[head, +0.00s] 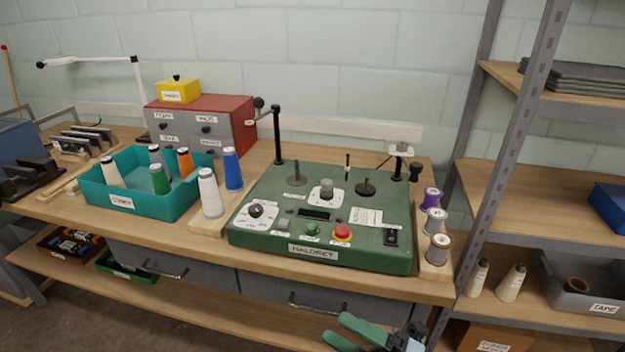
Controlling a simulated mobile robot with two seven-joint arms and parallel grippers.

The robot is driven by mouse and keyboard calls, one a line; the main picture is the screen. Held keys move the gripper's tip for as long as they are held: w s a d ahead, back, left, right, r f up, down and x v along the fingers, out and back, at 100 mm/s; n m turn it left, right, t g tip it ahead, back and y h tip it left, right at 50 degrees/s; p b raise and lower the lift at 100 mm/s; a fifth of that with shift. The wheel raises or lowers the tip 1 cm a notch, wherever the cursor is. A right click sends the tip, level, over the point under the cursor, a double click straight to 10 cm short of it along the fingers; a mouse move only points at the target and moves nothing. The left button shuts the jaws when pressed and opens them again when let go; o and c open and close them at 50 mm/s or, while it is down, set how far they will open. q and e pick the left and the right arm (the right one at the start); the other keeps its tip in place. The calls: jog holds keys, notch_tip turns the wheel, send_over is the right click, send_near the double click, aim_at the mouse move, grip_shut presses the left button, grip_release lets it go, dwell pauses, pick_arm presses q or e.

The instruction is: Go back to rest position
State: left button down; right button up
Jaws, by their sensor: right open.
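My right gripper (345,331) shows at the bottom edge of the head view, in front of the workbench and below its top. Its green fingers are spread open with nothing between them. It is apart from the bench and everything on it. My left gripper is not in view. The green winding machine (270,238) stands on the wooden workbench (340,275), with dials, a red button and upright spindles on top. A white cone (210,195) and a blue cone (232,170) stand to its left. Purple (431,198) and grey-white spools stand at its right.
A teal bin (150,208) with several thread cones sits at the left of the bench. A metal shelf (513,140) stands at the right. Floor shows at lower left.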

jog(key=s+d+f+m+t+h, duration=0.25)
jog(key=d+f+m+h, duration=0.25)
jog(key=f+m+h, duration=0.45)
jog(key=s+d+f+m+t+h, duration=0.2)
jog(key=d+f+m+t+h, duration=0.3)
jog(key=m, duration=0.7)
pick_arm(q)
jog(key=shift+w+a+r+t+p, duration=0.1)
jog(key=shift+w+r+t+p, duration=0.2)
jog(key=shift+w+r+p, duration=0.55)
pick_arm(e)
jog(key=s+d+f+m+g+h, duration=0.3)
jog(key=s+d+f+m+g, duration=0.2)
jog(key=s+f, duration=0.8)
jog(key=s+m+g, duration=0.3)
jog(key=m, duration=0.1)
jog(key=shift+s+f, duration=0.15)
jog(key=shift+s, duration=0.1)
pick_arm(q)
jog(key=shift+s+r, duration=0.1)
